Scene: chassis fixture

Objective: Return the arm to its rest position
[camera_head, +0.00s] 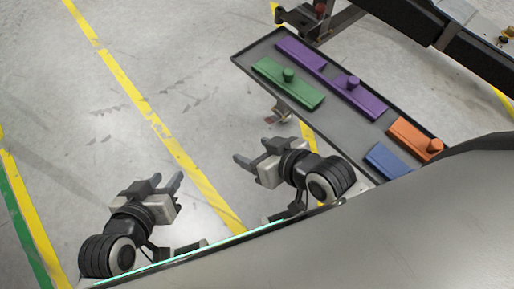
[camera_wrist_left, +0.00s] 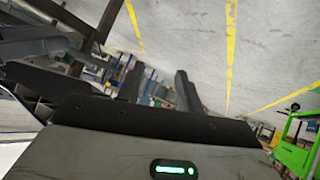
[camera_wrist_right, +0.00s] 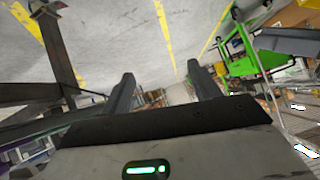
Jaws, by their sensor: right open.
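My left gripper (camera_head: 166,180) is at the lower left of the head view, over bare floor. Its two fingers are apart with nothing between them, and they also show in the left wrist view (camera_wrist_left: 158,85). My right gripper (camera_head: 251,150) is to its right in the head view, beside the left edge of a dark tray (camera_head: 330,132). Its fingers are spread and empty, as the right wrist view (camera_wrist_right: 163,88) also shows. Both wrists are close to my body.
The tray carries a green part (camera_head: 300,90), a purple part (camera_head: 312,60), another purple part (camera_head: 362,100), an orange part (camera_head: 410,138) and a blue part (camera_head: 388,162). A dark frame (camera_head: 400,40) stands behind it. Open grey floor (camera_head: 190,60) with yellow lines lies to the left.

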